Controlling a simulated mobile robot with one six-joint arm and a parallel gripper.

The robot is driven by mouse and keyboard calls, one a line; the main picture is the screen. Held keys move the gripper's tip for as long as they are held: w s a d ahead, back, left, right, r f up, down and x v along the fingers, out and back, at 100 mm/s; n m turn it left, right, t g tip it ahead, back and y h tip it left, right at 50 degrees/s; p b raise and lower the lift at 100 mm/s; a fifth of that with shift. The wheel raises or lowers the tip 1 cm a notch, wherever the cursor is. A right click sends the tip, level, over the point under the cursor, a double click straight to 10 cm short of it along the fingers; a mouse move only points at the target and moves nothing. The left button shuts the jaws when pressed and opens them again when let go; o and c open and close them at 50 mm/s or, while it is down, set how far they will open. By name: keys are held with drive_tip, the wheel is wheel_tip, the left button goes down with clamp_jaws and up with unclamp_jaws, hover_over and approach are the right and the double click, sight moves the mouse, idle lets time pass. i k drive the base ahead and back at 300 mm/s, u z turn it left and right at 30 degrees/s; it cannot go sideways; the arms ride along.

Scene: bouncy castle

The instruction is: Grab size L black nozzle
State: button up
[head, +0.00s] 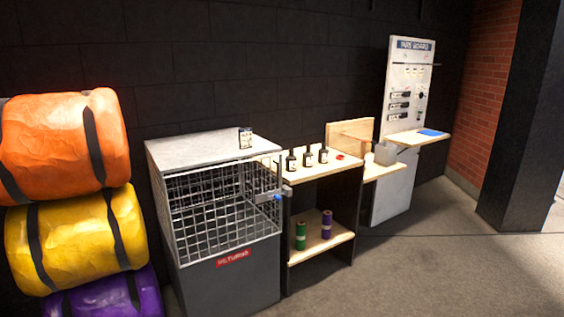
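A white board (407,84) stands upright against the back wall at the right, with a dark title strip across its top. Several small black items (400,105) are on its face, too small to read for size. Several dark upright items with pale labels (308,158) stand on the top of a wooden shelf unit (340,165) at the centre. I cannot tell which item, if any, is the size L black nozzle. My gripper is not in view.
A grey cabinet with a wire-mesh cage (222,208) stands left of the shelf. Orange (60,145), yellow (75,238) and purple (105,296) rolls are stacked at far left. A blue item (432,132) lies on the board's ledge. A dark pillar (520,120) stands right; floor (430,265) is clear.

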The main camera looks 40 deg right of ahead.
sight(291, 160)
drive_tip(key=i, duration=0.8)
drive_tip(key=z, duration=0.4)
drive_tip(key=i, duration=0.75)
drive_tip(key=z, duration=0.4)
